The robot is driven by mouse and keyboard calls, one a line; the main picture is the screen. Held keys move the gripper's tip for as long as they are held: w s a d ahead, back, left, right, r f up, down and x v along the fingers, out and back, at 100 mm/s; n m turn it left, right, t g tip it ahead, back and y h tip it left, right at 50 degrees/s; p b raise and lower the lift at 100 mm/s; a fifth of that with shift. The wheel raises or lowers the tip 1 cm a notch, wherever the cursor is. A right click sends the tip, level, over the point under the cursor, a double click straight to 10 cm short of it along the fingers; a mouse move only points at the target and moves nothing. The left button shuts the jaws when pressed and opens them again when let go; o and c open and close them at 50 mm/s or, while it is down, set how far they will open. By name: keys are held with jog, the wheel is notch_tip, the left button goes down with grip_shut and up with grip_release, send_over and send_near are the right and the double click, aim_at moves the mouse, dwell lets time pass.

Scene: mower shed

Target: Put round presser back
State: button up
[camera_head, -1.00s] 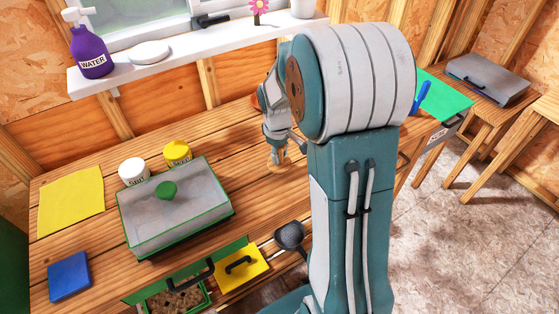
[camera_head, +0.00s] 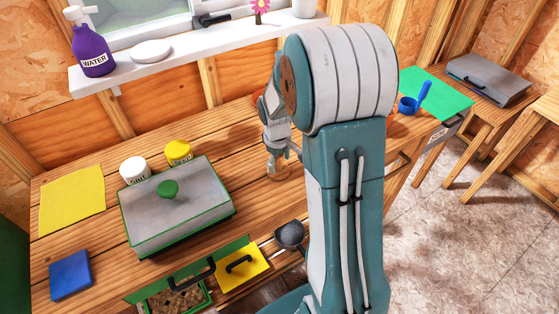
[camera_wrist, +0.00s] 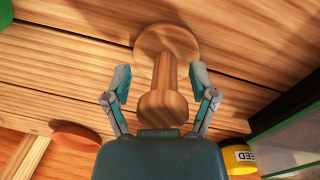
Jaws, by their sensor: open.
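The round presser (camera_wrist: 163,105) is a wooden piece with a round knob, a stem and a wide disc base. In the wrist view it stands on the wooden bench between the fingers of my gripper (camera_wrist: 160,83). The fingers are open, one on each side of the stem, with a gap showing on both sides. In the head view, my gripper (camera_head: 276,160) is low over the bench, and the presser's base (camera_head: 278,173) shows just beneath it. My arm hides part of the bench there.
An orange round thing (camera_wrist: 76,136) lies near the gripper. A blue scoop (camera_head: 410,104) rests on a green mat (camera_head: 438,93) at right.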

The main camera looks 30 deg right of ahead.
jog(key=r, duration=0.8)
jog(key=a+r, duration=0.1)
jog(key=r, duration=0.3)
jog(key=shift+s+r, duration=0.1)
jog(key=shift+r, duration=0.05)
jog(key=s+a+r+m+t, duration=0.2)
jog(key=s+a+r, duration=0.2)
jog(key=s, duration=0.5)
jog(key=s+a+r+m+t, duration=0.2)
jog(key=s+a+r+t, duration=0.1)
jog(key=s+a, duration=0.5)
jog(key=shift+s+r+t+y, duration=0.35)
jog(key=shift+s+r, duration=0.4)
jog(key=shift+s, duration=0.25)
jog(key=shift+d, duration=0.1)
